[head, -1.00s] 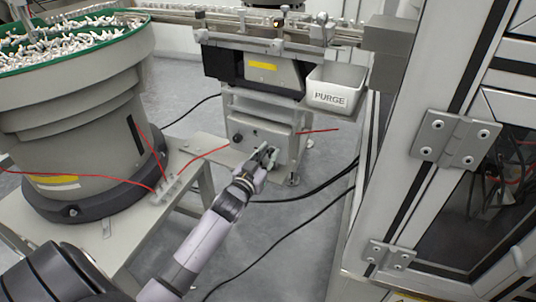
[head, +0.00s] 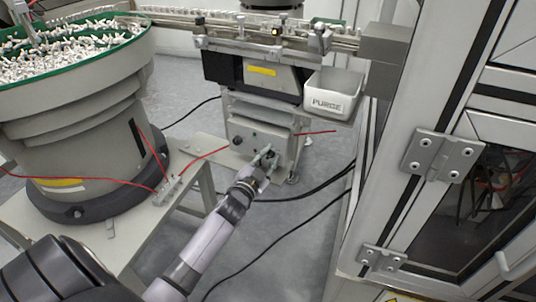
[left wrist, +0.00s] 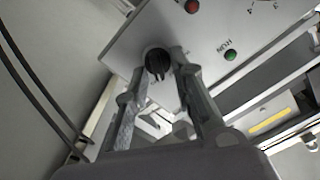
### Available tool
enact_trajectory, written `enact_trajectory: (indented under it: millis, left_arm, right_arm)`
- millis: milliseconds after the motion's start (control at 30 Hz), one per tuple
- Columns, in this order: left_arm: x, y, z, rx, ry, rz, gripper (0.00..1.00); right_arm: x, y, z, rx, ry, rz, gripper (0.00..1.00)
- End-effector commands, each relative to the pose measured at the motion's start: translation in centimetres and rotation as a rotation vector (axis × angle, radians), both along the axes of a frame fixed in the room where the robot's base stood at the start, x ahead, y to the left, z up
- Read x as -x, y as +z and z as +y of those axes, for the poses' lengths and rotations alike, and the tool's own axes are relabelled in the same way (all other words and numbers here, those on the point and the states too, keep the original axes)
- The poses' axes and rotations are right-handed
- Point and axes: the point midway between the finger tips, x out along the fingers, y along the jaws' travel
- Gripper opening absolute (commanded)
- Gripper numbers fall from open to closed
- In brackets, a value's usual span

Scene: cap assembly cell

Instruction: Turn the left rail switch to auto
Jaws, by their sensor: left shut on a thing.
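The left rail switch is a black round knob (left wrist: 157,62) on the light grey panel (left wrist: 185,35) of the control box (head: 244,138). In the left wrist view it sits between the fingertips of my left gripper (left wrist: 160,63), which is shut on it. In the head view my left gripper (head: 264,160) reaches the lower right part of the box front, and its fingers hide the knob there. The knob's exact pointer direction and its position marks cannot be read. My right gripper is not in view.
A red button (left wrist: 192,6) and a green button (left wrist: 231,55) sit beside the knob. A purge bin (head: 333,103) hangs above right of the box. The bowl feeder (head: 75,120) stands left, a framed door (head: 400,180) right. Cables cross the floor.

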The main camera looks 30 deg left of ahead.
Motion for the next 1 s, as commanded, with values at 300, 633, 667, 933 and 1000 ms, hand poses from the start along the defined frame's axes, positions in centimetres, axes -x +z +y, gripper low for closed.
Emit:
enact_trajectory:
  millis: [300,633,667,933,1000]
  left_arm:
    - [0.0,-0.1,-0.2,-0.172,-0.001,0.024,0.0]
    - [0.0,-0.2,-0.3,-0.234,-0.001,0.031,0.0]
    - [0.0,-0.2,-0.3,-0.236,-0.001,0.031,0.0]
    - [0.0,-0.2,-0.3,-0.236,-0.001,0.031,0.0]
    - [0.0,-0.2,-0.3,-0.236,-0.001,0.031,0.24]
  right_arm:
    - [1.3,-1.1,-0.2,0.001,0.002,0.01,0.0]
    - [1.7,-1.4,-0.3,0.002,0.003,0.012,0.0]
    - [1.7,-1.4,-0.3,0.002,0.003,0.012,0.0]
    - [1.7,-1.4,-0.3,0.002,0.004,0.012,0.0]
    - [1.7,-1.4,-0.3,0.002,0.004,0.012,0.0]
